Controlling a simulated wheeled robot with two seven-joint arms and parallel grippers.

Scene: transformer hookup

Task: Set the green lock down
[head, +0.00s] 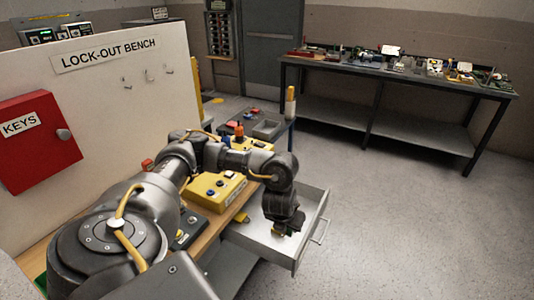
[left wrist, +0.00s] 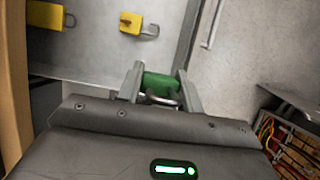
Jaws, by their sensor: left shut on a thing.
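My left gripper (head: 284,228) hangs over the open drawer (head: 313,232), pointing down. In the left wrist view my left gripper (left wrist: 159,80) is shut on the green lock (left wrist: 160,83), one finger on each side of its body, with the metal shackle toward the wrist. The lock appears over the drawer floor near its side wall; I cannot tell whether it touches the floor. In the head view the lock is mostly hidden by the gripper. My right gripper is not in view.
Two yellow locks lie in the drawer, one in its corner (left wrist: 46,15) and one nearer the middle (left wrist: 131,22). A yellow box with buttons (head: 214,190) stands on the bench beside the drawer. A red key cabinet (head: 40,150) hangs on the left panel. Open floor lies right.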

